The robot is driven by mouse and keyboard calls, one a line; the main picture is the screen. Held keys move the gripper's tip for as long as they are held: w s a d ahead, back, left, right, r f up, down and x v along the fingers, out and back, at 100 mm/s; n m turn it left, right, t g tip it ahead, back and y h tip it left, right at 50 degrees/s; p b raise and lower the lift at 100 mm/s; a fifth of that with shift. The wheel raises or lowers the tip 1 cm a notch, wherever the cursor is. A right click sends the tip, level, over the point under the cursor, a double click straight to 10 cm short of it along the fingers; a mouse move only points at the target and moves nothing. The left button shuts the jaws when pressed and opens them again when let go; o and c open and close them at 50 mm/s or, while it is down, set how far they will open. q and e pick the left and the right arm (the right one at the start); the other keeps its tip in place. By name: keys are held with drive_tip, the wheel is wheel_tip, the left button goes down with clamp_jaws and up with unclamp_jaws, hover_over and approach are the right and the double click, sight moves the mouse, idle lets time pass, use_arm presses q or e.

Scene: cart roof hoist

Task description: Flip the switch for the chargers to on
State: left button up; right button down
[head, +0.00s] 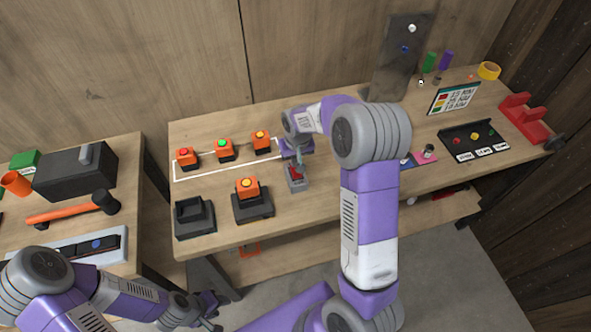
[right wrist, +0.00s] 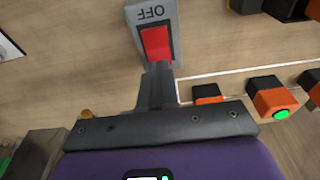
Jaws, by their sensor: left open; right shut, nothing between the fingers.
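The charger switch (head: 297,178) is a small grey box with a red rocker on the bench, right of the chargers. In the right wrist view the red rocker (right wrist: 156,43) shows with an upside-down OFF label at its far end; I cannot tell which side is pressed. My right gripper (right wrist: 157,72) is shut and empty, its tips over the near end of the rocker; I cannot tell whether they touch. One black charger (head: 194,217) is empty; the other charger (head: 253,207) holds an orange battery (head: 247,188) with a yellow top. My left gripper (head: 212,312) is open, low and away from the bench.
Three orange batteries with red (head: 188,157), green (head: 224,149) and yellow (head: 262,142) tops stand in a white outline behind the chargers. A metal panel (head: 402,60) stands at the back. A left table holds a black toolbox (head: 75,172) and a hammer (head: 70,210).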

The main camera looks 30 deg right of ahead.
drive_tip(key=shift+w+f+b, duration=0.15)
drive_tip(key=shift+f+b, duration=0.6)
drive_tip(key=shift+f, duration=0.35)
idle(0.9)
drive_tip(key=shift+r, duration=0.15)
wheel_tip(320, 180, up, 7)
drive_tip(key=s+p, duration=0.1)
drive_tip(key=p, duration=0.3)
drive_tip(key=shift+p, duration=0.4)
drive_tip(key=shift+a, duration=0.1)
idle(0.4)
